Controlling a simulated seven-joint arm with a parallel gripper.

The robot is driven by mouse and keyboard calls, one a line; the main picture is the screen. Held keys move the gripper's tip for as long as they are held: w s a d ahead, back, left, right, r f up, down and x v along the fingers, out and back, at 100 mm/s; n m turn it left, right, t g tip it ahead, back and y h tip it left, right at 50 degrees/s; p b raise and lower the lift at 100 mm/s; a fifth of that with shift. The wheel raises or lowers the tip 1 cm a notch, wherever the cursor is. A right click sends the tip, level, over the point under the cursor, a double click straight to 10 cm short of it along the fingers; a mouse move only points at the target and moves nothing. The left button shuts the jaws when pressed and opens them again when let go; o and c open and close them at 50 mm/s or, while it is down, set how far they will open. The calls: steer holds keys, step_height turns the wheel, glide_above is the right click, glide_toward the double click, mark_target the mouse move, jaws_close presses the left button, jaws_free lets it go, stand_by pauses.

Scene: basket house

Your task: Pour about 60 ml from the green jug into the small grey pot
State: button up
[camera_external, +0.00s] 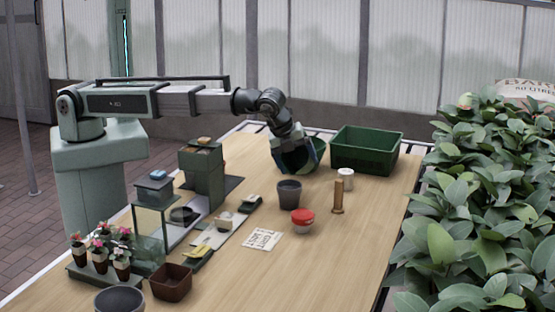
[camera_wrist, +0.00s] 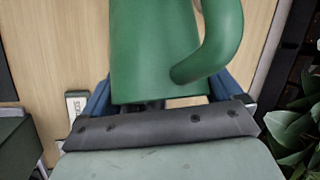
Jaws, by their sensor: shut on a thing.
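The green jug (camera_wrist: 150,50) fills the upper middle of the wrist view, its curved handle on the right. My gripper (camera_wrist: 160,98) has blue fingers on either side of the jug and is shut on it. In the external view the jug (camera_external: 293,160) is mostly hidden by my gripper (camera_external: 300,158), near the far end of the table; its tilt and contents cannot be told. The small grey pot (camera_external: 289,195) stands upright on the table, just below the jug in the picture and apart from it. I see no liquid stream.
A green crate (camera_external: 366,152) stands right of the jug. A red-lidded bowl (camera_external: 303,222), a wooden cylinder (camera_external: 338,197) and a white-lidded jar (camera_external: 346,178) are right of the pot. A paper card (camera_external: 262,239) lies in front. Leafy plants (camera_external: 480,190) border the right edge.

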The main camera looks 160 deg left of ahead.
mark_target(301, 150)
steer(key=shift+s+a+f+n+t+h, duration=0.2)
steer(key=shift+f+t+h, duration=0.1)
steer(key=shift+t+h, duration=0.25)
steer(key=shift+s+a+f+n+t+h, duration=0.15)
steer(key=shift+f+t+h, duration=0.15)
steer(key=shift+t+h, duration=0.2)
steer(key=shift+s, duration=0.1)
steer(key=shift+s+a+f+t+h, duration=0.25)
steer(key=shift+t+h, duration=0.1)
steer(key=shift+t, duration=0.1)
steer(key=shift+a+r, duration=0.1)
steer(key=shift+r, duration=0.05)
steer(key=r, duration=0.1)
steer(key=s+a+r+t+h, duration=0.1)
steer(key=r, duration=0.1)
steer(key=shift+s+a+n+t+h, duration=0.15)
steer(key=shift+s+n+t+h, duration=0.15)
steer(key=shift+t, duration=0.1)
steer(key=shift+s+a+r+t+h, duration=0.75)
steer(key=shift+r+t, duration=0.15)
steer(key=shift+r, duration=0.1)
steer(key=shift+s+a+r+n+t+h, duration=0.35)
steer(key=shift+s+a+r+t+h, duration=0.35)
steer(key=shift+s+r+t+h, duration=0.3)
